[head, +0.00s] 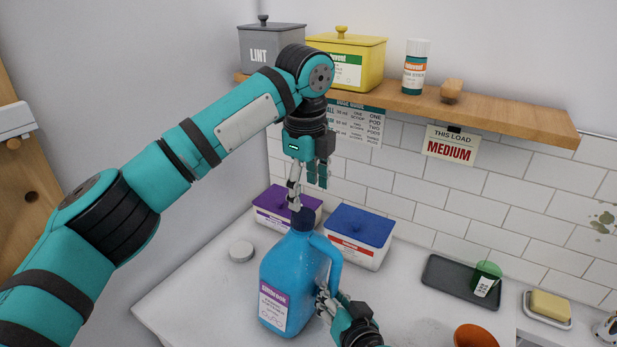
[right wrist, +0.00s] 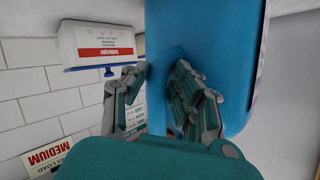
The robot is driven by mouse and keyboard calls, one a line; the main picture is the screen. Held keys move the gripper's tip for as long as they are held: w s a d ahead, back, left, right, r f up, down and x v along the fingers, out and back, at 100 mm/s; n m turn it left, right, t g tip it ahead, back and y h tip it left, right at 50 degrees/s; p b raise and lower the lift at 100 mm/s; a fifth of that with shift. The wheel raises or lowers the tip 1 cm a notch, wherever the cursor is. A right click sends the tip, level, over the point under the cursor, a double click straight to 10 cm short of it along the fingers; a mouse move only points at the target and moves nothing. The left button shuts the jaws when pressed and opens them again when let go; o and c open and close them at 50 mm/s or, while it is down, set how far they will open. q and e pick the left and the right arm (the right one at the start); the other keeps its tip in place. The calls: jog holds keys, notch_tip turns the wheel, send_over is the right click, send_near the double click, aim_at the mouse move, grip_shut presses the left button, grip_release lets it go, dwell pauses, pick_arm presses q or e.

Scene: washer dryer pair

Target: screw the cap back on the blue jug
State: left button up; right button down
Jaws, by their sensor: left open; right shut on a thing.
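The blue jug (head: 282,281) stands upright on the counter with its label facing forward. A dark blue cap (head: 304,217) shows at the top of its neck; how tightly it sits cannot be told. My left gripper (head: 295,203) points down from above, open, with its fingertips right at the cap. Whether they touch it is unclear. My right gripper (head: 324,300) is shut on the jug's handle side, low on the right. In the right wrist view the jug (right wrist: 205,40) fills the middle and its fingers (right wrist: 160,88) close around blue plastic.
A purple-lidded box (head: 287,205) and a blue-lidded box (head: 360,228) stand behind the jug. A round grey disc (head: 241,250) lies left.

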pick_arm(q)
jog(key=n, duration=0.4)
jog(key=shift+r+n, duration=0.1)
jog(key=shift+n, duration=0.3)
jog(key=n, duration=0.6)
jog(key=shift+r+n, duration=0.1)
jog(key=shift+n, duration=0.3)
jog(key=n, duration=0.4)
jog(key=shift+d+r+n+g+y, duration=0.1)
jog(key=shift+r+n+g+y, duration=0.05)
jog(key=shift+n+g+y, duration=0.2)
jog(key=n, duration=0.4)
jog(key=shift+r+n, duration=0.1)
jog(key=shift+n, duration=0.15)
jog(key=n, duration=0.4)
jog(key=shift+r, duration=0.1)
jog(key=n, duration=0.5)
jog(key=shift+r+g+y, duration=0.1)
jog(key=shift+g+y, duration=0.15)
jog(key=n, duration=0.6)
jog(key=shift+d+r, duration=0.1)
jog(key=shift+r, duration=0.1)
jog(key=n, duration=0.5)
jog(key=shift+s+r, duration=0.1)
